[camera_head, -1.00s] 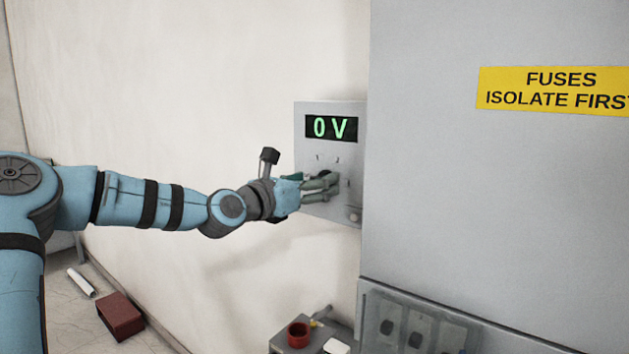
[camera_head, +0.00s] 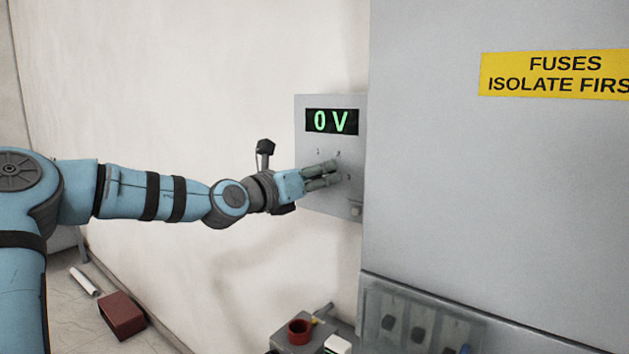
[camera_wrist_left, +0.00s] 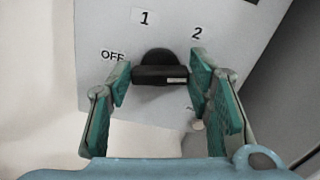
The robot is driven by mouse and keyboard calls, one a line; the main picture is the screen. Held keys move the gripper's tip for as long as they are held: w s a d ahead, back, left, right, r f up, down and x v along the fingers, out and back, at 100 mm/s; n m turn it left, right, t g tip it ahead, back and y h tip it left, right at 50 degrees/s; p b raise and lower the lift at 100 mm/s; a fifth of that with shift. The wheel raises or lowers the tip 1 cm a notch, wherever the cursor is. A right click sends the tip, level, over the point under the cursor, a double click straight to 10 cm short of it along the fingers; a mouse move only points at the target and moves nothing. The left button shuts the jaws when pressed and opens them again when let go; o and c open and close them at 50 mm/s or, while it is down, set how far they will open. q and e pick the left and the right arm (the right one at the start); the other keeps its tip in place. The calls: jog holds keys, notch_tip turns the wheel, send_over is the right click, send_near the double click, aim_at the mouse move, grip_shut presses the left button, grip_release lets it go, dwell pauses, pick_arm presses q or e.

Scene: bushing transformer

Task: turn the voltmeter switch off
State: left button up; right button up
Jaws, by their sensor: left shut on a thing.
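The voltmeter box (camera_head: 304,202) is grey and hangs on the wall left of the large cabinet. Its green display (camera_head: 331,121) reads 0 V. In the left wrist view the black switch knob (camera_wrist_left: 158,73) has a crossbar lying level, with a white mark on its right part. The label OFF (camera_wrist_left: 112,55) is at its left, 1 above and 2 at upper right. My left gripper (camera_head: 336,173) is at the box front, shut on the knob, with one finger at each end of the crossbar; it also shows in the left wrist view (camera_wrist_left: 160,84). The fingers hide the knob in the head view.
The grey cabinet (camera_head: 450,190) with a yellow fuse sign (camera_head: 555,74) stands close on the right. A dark red box (camera_head: 122,315) lies on the floor at left.

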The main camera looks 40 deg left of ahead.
pick_arm(q)
jog(key=n, duration=0.3)
jog(key=shift+f+n+b, duration=0.3)
jog(key=shift+n+b, duration=0.1)
jog(key=n, duration=0.4)
jog(key=shift+n, duration=12.6)
jog(key=o, duration=1.1)
jog(key=shift+f, duration=0.1)
